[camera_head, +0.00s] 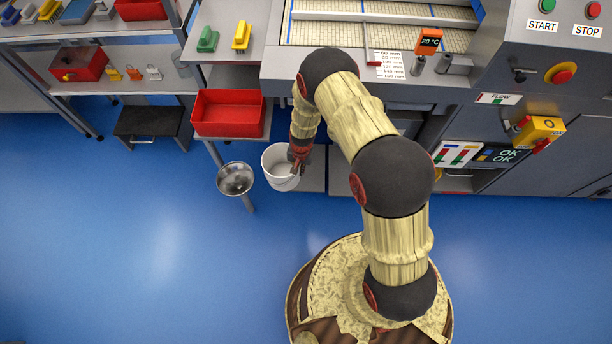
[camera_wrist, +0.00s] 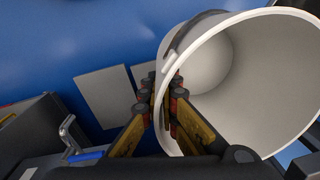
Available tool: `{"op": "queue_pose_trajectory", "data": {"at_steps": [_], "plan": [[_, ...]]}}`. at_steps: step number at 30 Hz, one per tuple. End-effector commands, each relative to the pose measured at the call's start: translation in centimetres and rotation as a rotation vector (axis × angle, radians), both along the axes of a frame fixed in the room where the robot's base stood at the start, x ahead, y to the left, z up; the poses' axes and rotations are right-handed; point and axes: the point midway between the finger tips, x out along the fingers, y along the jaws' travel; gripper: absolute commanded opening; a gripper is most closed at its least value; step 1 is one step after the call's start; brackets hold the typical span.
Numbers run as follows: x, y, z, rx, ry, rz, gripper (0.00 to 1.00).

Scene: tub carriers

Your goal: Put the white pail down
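The white pail (camera_head: 274,172) is upright or nearly so, in front of the workbench and machine, right of the metal bowl. My gripper (camera_head: 297,165) reaches down to the right side of its rim. In the wrist view my gripper (camera_wrist: 162,100) has its two fingers on either side of the wall of the white pail (camera_wrist: 255,75), shut on the rim. The pail's inside looks empty. I cannot tell whether its base touches anything below.
A red bin (camera_head: 228,113) sits on the shelf behind. A low grey surface (camera_head: 314,170) lies right of the pail, partly hidden. Blue floor (camera_head: 150,250) is clear in front.

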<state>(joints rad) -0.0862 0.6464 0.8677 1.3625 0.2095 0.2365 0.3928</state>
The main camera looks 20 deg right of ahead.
Motion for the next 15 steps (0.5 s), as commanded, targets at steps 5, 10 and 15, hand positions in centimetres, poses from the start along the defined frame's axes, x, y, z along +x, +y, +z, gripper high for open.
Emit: {"op": "queue_pose_trajectory", "data": {"at_steps": [5,10,15], "plan": [[-1.4,0.0,-6.4,-0.001,0.005,-0.152,0.00],[-2.2,-0.6,-12.6,-0.002,0.004,-0.380,0.00],[-1.8,-1.5,-16.6,0.000,-0.001,-0.609,0.00]]}}
